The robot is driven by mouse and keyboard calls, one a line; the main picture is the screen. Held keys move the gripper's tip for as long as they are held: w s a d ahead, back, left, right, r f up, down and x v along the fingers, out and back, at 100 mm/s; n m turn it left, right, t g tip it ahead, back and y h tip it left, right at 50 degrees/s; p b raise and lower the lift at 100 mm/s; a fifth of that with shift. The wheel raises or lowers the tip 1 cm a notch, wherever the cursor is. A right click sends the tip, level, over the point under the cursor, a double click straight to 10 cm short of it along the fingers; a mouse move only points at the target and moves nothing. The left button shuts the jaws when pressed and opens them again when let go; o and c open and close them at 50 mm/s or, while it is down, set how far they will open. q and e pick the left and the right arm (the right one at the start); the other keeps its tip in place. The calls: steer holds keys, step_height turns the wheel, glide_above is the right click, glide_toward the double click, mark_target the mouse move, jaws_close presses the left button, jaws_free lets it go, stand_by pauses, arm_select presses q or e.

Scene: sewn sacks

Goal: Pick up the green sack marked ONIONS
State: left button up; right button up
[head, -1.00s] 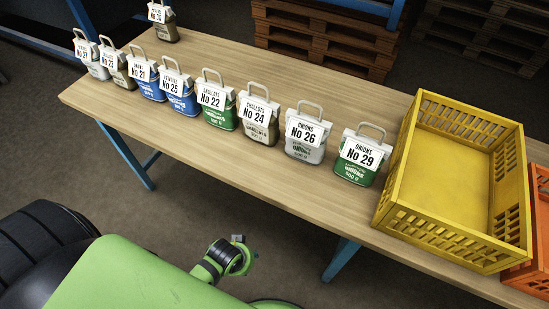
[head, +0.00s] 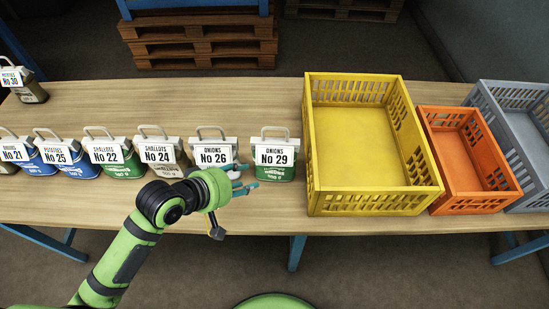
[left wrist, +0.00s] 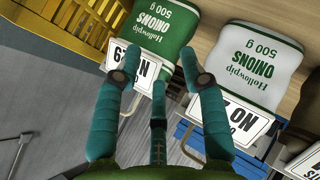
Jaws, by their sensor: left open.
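The green sack marked ONIONS (head: 278,173), with a white No 29 tag and a handle loop on top, stands upright on the table just left of the yellow crate. It also shows upside down in the left wrist view (left wrist: 166,28), its tag partly hidden by my fingers. My left gripper (head: 247,178) is open and empty, at the near left side of this sack, its fingers pointing right. In the left wrist view the spread fingers (left wrist: 162,64) overlap the tag; whether they touch it I cannot tell. My right gripper is not in view.
A white ONIONS sack, No 26 (head: 219,171), stands close on the left, partly behind my gripper. More tagged sacks continue the row leftward. The yellow crate (head: 373,205), orange crate (head: 470,203) and grey crate (head: 532,130) stand right. The table behind the row is mostly clear.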

arm_select(q)
steer(key=w+d+r+n+h, duration=0.2)
steer(key=w+r+n+h, duration=0.2)
steer(key=w+r+n, duration=0.45)
steer(key=shift+m, duration=0.45)
steer(key=d, duration=0.1)
steer(key=w+d+p, duration=0.1)
steer(key=d, duration=0.1)
steer(key=d+f+p, duration=0.1)
steer(key=d, duration=0.1)
steer(key=shift+w+d, duration=0.15)
jaws_close()
steer(key=shift+r, duration=0.1)
